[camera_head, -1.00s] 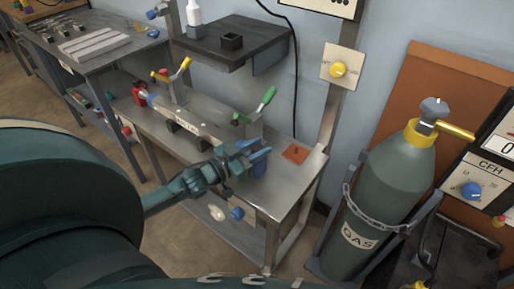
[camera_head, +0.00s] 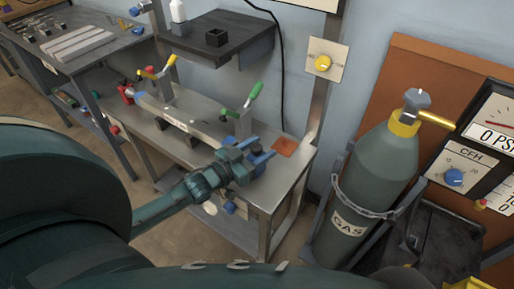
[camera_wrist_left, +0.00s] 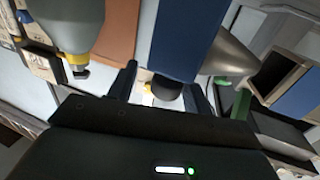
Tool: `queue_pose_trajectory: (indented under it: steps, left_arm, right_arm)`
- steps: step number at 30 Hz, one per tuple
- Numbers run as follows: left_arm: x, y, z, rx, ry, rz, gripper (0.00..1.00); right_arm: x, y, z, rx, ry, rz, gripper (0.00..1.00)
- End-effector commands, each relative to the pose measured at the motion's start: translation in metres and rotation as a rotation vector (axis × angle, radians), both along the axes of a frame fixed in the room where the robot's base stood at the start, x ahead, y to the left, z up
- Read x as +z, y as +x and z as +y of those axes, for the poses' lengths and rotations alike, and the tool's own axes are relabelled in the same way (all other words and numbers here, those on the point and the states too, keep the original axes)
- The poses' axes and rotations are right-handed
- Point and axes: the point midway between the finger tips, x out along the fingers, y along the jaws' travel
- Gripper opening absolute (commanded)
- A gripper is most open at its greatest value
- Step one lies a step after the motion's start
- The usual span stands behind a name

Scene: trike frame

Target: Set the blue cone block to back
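A blue block (camera_wrist_left: 188,38) shows at the top middle of the left wrist view, just beyond the fingers. A grey cone (camera_wrist_left: 234,58) shows beside it on the right. My left gripper (camera_head: 262,157) is over the right part of the metal bench, beside the green-handled clamp (camera_head: 245,112), and hides much of what lies under it in the head view. In the left wrist view, its fingers (camera_wrist_left: 160,92) stand apart, with a dark round part showing between them. I cannot tell whether they touch the block. My right gripper is not in view.
The bench (camera_head: 190,153) carries a yellow-handled clamp (camera_head: 160,75) and an orange plate (camera_head: 285,147) near its right end. A dark shelf (camera_head: 225,37) overhangs the back. A gas cylinder (camera_head: 375,175) stands to the right of the bench.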

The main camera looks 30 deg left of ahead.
Motion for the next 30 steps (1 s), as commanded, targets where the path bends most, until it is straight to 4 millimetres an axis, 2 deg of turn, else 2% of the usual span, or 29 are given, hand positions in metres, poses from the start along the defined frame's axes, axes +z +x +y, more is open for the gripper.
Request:
queue_pose_trajectory:
  steps: [7, 11, 14, 20, 24, 30]
  left_arm:
    - [0.000, 0.000, 0.002, 0.003, 0.001, 0.001, 0.51]
    - [0.000, -0.009, 0.005, 0.003, 0.001, 0.003, 0.51]
    - [0.000, -0.023, 0.010, 0.003, 0.002, 0.005, 0.51]
    - [-0.001, -0.065, 0.024, 0.003, 0.001, 0.007, 0.51]
    - [0.000, -0.092, 0.034, 0.002, 0.002, 0.005, 0.51]
    - [0.000, -0.117, 0.042, 0.001, 0.001, 0.002, 0.51]
  right_arm:
    - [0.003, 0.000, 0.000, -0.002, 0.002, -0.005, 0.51]
    - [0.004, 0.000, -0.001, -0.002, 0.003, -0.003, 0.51]
    - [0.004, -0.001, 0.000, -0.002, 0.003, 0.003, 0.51]
    - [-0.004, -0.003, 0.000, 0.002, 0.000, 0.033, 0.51]
    - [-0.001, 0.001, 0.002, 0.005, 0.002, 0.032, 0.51]
    - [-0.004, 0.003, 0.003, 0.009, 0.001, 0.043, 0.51]
